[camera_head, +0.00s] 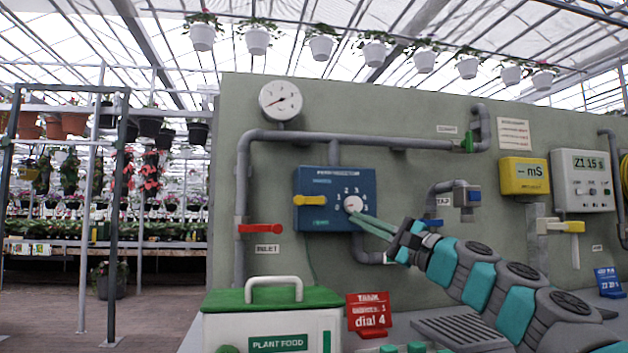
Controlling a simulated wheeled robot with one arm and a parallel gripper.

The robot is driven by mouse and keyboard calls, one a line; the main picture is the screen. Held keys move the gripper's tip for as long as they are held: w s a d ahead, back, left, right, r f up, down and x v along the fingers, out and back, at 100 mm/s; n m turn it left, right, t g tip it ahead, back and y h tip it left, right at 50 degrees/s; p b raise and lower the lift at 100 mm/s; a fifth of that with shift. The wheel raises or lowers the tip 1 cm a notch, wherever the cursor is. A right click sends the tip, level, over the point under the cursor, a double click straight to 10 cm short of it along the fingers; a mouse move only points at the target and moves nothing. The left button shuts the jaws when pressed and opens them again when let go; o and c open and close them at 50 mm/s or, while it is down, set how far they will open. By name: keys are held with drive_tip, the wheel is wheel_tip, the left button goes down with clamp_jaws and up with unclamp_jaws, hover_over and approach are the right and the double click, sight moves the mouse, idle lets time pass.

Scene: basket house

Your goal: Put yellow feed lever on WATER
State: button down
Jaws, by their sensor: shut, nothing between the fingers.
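A blue box (325,222) is fixed to the grey-green panel and carries a white dial knob (352,203) ringed by numbers. A yellow lever (308,201) sits on the left half of the box and lies roughly horizontal. Small labels stand above and below this lever, too small to read surely. My gripper (364,221) is shut and empty. Its teal fingertips are just below and right of the knob, close to it; whether they touch it I cannot tell. The yellow lever is left of the fingertips and clear of them.
A red lever (261,229) is on the left pipe. Another yellow handle (573,227) is at the right. A plant food box (272,312) with a raised handle and a red sign (368,314) stand in front, below the blue box. Pipes (340,139) run around it.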

drive_tip(key=d+p, duration=0.1)
drive_tip(key=d, duration=0.1)
drive_tip(key=h+p, duration=0.1)
drive_tip(key=p, duration=0.1)
approach(310, 201)
drive_tip(key=w+a, duration=0.2)
drive_tip(key=w, duration=0.1)
drive_tip(key=shift+n+g, duration=0.3)
drive_tip(key=shift+g, duration=0.2)
drive_tip(key=shift+s+a+r, duration=0.15)
drive_tip(key=shift+a+r, duration=0.1)
drive_tip(key=shift+a, duration=0.35)
drive_tip(key=shift+s+a+r, duration=0.1)
drive_tip(key=shift+a+r, duration=0.15)
drive_tip(key=shift+a, duration=0.35)
drive_tip(key=shift+s+a+r, duration=0.15)
drive_tip(key=shift+a+r, duration=0.15)
drive_tip(key=shift+a, duration=0.3)
drive_tip(key=shift+a+m+t, duration=0.1)
drive_tip(key=shift+m+t, duration=0.2)
drive_tip(key=shift+m, duration=0.2)
